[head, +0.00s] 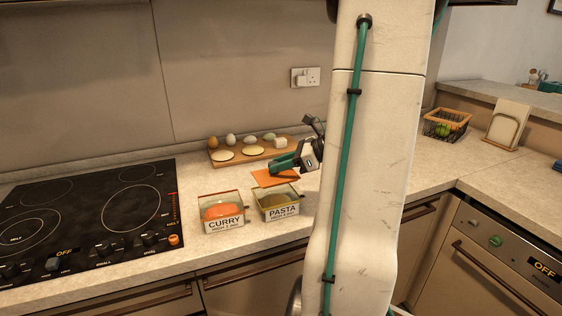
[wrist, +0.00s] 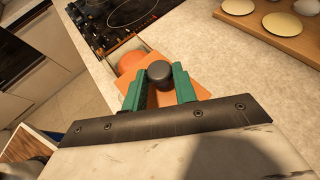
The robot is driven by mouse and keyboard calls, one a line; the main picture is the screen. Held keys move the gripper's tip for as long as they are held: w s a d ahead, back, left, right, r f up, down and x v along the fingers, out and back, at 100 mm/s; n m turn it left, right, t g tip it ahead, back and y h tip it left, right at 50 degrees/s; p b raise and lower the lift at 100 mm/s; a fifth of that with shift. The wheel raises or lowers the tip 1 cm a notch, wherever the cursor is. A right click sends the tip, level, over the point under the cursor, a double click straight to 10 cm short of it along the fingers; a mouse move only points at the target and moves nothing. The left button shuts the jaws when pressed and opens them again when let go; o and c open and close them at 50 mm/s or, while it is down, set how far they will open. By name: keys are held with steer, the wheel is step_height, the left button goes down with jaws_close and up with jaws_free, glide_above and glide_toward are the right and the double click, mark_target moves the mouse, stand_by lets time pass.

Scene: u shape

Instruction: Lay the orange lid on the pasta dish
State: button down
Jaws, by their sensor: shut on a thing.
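The orange lid (head: 274,177) is a flat square held above the back of the pasta dish (head: 281,212), a clear box labelled PASTA. My gripper (head: 285,163) is shut on the lid. In the wrist view the green fingers of my gripper (wrist: 160,88) grip the lid's dark round knob, with the orange lid (wrist: 199,82) below it. The lid hides the pasta dish in the wrist view. The curry dish (head: 221,222), labelled CURRY with orange food inside, stands open just left of the pasta dish.
A black cooktop (head: 85,220) lies left of the dishes. A wooden board (head: 240,155) with eggs and flat round pieces lies behind them. A wire basket (head: 446,123) stands far right. Bare counter lies in front of the dishes.

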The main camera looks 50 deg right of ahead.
steer(key=c, duration=1.1)
jaws_free()
